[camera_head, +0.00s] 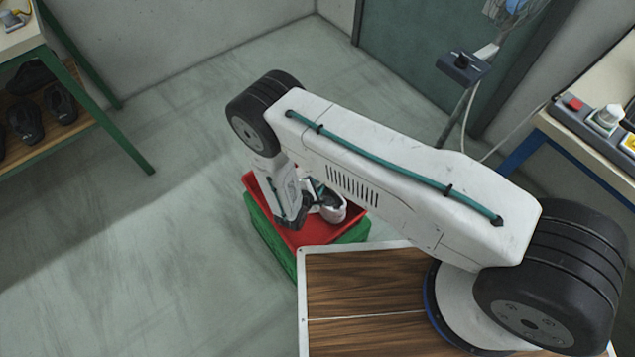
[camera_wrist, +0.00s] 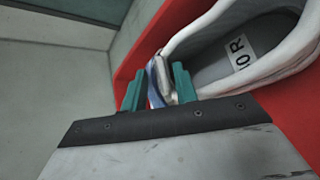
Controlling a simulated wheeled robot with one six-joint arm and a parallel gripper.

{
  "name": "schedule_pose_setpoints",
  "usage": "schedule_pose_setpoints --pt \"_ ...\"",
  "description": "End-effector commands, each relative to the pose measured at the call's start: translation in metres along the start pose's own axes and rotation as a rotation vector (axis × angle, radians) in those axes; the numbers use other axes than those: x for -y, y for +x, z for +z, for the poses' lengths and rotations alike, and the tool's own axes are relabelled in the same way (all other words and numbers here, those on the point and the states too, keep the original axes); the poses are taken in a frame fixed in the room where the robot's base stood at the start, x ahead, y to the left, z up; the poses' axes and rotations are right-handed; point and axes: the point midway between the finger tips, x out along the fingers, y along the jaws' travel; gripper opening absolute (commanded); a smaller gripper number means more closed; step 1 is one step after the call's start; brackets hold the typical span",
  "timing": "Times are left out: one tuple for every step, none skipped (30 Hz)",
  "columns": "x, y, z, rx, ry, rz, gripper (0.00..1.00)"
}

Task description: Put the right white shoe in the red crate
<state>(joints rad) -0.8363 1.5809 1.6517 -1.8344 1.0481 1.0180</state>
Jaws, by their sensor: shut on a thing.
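The white shoe (camera_head: 333,212) is at the red crate (camera_head: 318,234) in the head view, with my arm partly in front of it. In the wrist view the white shoe (camera_wrist: 292,55) shows its grey insole with a label that carries an R. My gripper (camera_wrist: 160,88) has its teal fingers shut on the shoe's rim. Red crate wall (camera_wrist: 140,62) shows close behind the fingers and beside the shoe. Whether the sole touches the crate floor is hidden.
The red crate sits on a green crate (camera_head: 266,235) on the floor. A green-framed bench (camera_head: 75,75) with dark shoes on its lower shelf stands at the left. Another bench (camera_head: 590,135) with a button box is at the right. The floor left of the crates is clear.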

Motion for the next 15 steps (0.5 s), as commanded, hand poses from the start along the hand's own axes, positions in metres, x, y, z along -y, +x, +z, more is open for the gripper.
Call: schedule_pose_setpoints --pt "-0.0001 0.0002 -0.0003 0.000 0.000 0.001 0.00" --pt "0.0000 0.0003 -0.0004 0.000 0.001 0.001 0.00" --pt "0.0000 0.0003 -0.0004 0.000 0.001 0.001 0.00" --pt "0.0000 0.0003 -0.0004 0.000 0.000 0.001 0.00" --pt "-0.0001 0.0003 -0.0004 0.000 0.000 0.001 0.00" --pt "-0.0001 0.0003 -0.0004 0.000 0.000 0.001 0.00" --pt "0.0000 0.0003 -0.0004 0.000 0.000 0.001 0.00" --pt "-0.0001 0.0003 -0.0003 0.000 0.000 0.001 0.00" --pt "0.0000 0.0003 -0.0003 0.000 0.000 0.001 0.40" --pt "0.0000 0.0002 -0.0003 0.000 0.000 0.001 0.49" --pt "0.0000 0.0002 -0.0003 0.000 0.000 0.001 0.55" --pt "0.0000 0.0002 -0.0003 0.000 0.000 0.001 0.55" --pt "0.0000 0.0002 -0.0004 0.000 0.000 0.000 0.55" --pt "0.0000 0.0002 -0.0004 0.000 0.000 0.000 0.55" --pt "0.0001 0.0002 -0.0003 0.000 0.000 0.000 0.55"
